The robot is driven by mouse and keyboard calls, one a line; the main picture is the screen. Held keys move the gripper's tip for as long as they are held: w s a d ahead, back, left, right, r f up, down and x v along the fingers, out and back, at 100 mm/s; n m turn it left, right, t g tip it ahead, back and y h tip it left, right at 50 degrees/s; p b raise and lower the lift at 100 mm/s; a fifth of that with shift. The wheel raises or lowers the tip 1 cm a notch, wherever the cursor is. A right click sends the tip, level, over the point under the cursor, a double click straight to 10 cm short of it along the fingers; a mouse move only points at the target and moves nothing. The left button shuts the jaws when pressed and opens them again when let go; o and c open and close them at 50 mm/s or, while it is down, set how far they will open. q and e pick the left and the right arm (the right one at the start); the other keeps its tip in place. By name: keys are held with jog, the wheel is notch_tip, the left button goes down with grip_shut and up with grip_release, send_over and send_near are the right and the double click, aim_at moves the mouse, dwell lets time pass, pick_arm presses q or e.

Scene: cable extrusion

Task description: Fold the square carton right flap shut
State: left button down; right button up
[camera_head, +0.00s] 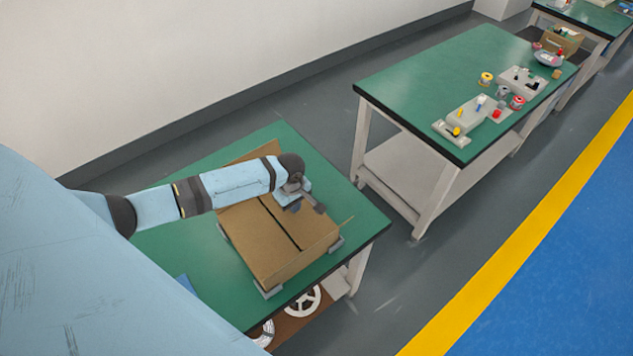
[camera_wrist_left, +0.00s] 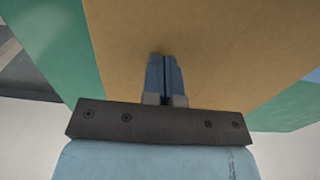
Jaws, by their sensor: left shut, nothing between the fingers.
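The brown square carton (camera_head: 256,240) lies on the near green table. Two wide top panels lie nearly flat, with a dark slit between them. The right flap (camera_head: 312,231) is the panel right of the slit, partly hidden by my left gripper (camera_head: 319,207). That gripper is over the right flap's far part, fingers together and empty; I cannot tell whether it touches. In the left wrist view the shut blue-grey fingers (camera_wrist_left: 165,72) are in front of a broad cardboard face (camera_wrist_left: 220,45). My right gripper is not in view.
Grey holders (camera_head: 268,291) sit at the carton's corners. The near green table (camera_head: 340,190) has free room on the right. A second green table (camera_head: 430,85) with small parts stands beyond. A white reel (camera_head: 303,300) is on the lower shelf.

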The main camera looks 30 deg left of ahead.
pick_arm(q)
jog(key=shift+f, duration=0.2)
notch_tip(320, 180, up, 10)
dwell(0.5)
dwell(0.4)
